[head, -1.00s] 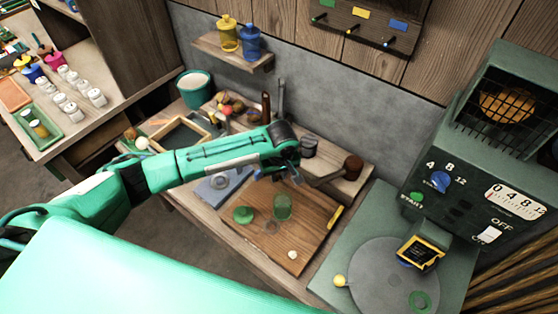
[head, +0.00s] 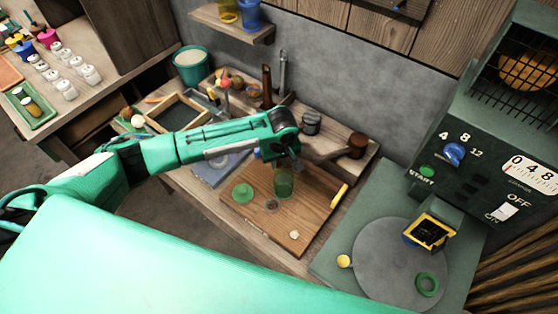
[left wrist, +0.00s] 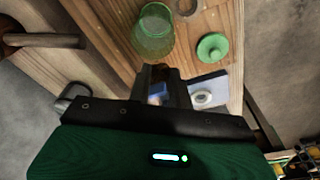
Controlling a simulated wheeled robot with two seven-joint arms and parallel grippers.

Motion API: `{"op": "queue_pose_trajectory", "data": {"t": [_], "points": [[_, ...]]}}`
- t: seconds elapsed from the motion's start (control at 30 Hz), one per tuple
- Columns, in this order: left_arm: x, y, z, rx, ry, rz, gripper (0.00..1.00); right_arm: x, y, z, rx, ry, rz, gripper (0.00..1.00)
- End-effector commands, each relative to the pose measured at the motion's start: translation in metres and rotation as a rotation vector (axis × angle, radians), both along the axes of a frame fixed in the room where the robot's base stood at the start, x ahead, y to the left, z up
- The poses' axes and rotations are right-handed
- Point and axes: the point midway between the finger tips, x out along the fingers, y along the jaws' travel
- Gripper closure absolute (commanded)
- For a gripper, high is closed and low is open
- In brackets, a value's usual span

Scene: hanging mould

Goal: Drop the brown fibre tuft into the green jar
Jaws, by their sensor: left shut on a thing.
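The clear green jar (head: 283,186) stands open on the wooden board; it also shows in the left wrist view (left wrist: 153,36). Its green lid (head: 243,194) lies to its left on the board, and also shows in the left wrist view (left wrist: 213,47). My left gripper (head: 285,160) is just above and behind the jar in the head view. In the left wrist view its fingers (left wrist: 163,78) are close together below the jar's picture. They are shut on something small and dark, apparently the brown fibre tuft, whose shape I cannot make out. My right gripper is out of view.
The wooden board (head: 305,205) carries a small ring (head: 271,206) and a pale lump (head: 294,235). Behind are a dark pot (head: 312,122) and a brown mallet-like tool (head: 357,144). A grey turntable (head: 385,260) with a yellow-black box (head: 430,232) stands at right.

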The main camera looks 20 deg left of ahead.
Motion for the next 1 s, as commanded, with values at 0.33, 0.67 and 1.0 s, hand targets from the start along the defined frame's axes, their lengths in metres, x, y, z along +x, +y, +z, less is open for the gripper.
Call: {"op": "queue_pose_trajectory", "data": {"t": [0.33, 0.67, 1.0], "points": [[0.000, 0.000, -0.001, 0.000, 0.000, 0.000, 0.66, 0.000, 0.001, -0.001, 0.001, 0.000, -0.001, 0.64], [0.000, 0.000, -0.001, 0.000, 0.000, 0.000, 0.54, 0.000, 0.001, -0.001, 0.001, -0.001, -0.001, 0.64], [-0.004, -0.004, 0.043, -0.002, -0.004, 0.000, 0.54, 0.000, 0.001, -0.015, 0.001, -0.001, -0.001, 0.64]]}}
